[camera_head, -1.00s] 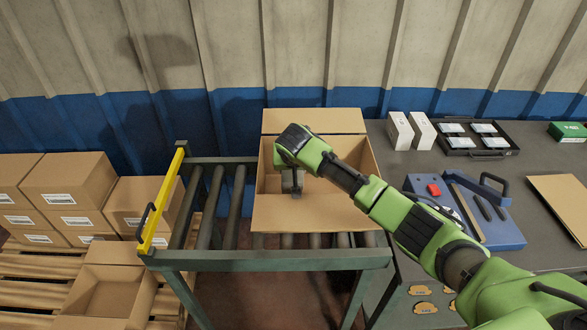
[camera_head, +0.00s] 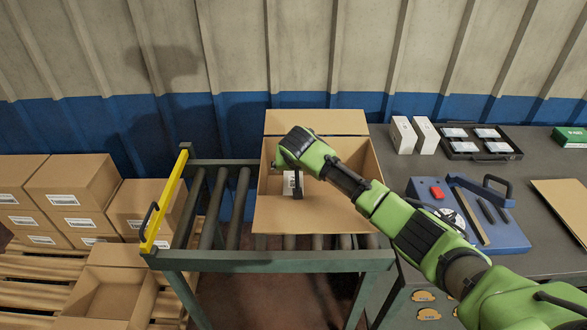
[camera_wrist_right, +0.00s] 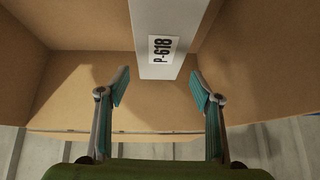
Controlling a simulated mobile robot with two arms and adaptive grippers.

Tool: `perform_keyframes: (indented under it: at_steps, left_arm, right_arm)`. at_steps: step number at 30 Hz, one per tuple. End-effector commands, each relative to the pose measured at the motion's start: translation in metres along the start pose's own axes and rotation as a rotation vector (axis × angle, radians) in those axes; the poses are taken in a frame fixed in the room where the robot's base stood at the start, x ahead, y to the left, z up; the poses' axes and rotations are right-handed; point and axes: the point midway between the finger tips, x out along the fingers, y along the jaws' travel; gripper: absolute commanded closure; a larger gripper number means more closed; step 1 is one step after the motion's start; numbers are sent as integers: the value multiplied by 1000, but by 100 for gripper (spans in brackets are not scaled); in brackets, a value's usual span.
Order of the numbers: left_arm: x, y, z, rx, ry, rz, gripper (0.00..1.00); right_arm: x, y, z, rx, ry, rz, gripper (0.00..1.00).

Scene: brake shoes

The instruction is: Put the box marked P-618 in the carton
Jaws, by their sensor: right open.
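The open cardboard carton (camera_head: 330,212) stands on the roller conveyor with its flaps folded out. The white box marked P-618 (camera_wrist_right: 166,38) is inside the carton, and its label is readable in the right wrist view. In the head view, the box (camera_head: 288,184) shows as a small white patch, partly hidden by my gripper. My right gripper (camera_wrist_right: 159,84) is open, with the box between and just beyond its spread fingertips, apart from both. In the head view, the right gripper (camera_head: 297,187) is inside the carton's opening. My left gripper is not in view.
Two white boxes (camera_head: 414,135) stand on the grey bench to the right, beside a black case (camera_head: 480,142). A blue fixture (camera_head: 470,215) and a green box (camera_head: 570,137) are also there. Brown cartons (camera_head: 72,190) are stacked at left, beside a yellow bar (camera_head: 166,205).

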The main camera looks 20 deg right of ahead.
Motion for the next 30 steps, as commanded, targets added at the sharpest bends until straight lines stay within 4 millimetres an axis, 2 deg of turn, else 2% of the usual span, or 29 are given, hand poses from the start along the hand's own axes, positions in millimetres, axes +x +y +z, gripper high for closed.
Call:
perform_keyframes:
  at_steps: [1,5,10,14,24,30]
  left_arm:
    - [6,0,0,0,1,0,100]
    - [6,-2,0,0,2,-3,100]
    - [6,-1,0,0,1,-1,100]
    - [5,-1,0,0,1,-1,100]
    - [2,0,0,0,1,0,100]
    - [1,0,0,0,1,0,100]
  right_arm:
    - [31,19,48,-30,-64,51,41]
    - [30,19,49,-30,-65,51,41]
    - [14,17,46,-28,-57,46,41]
    - [-10,15,40,-24,-44,40,41]
    - [-95,5,19,-9,-1,12,41]
    - [-129,1,11,-3,15,2,41]
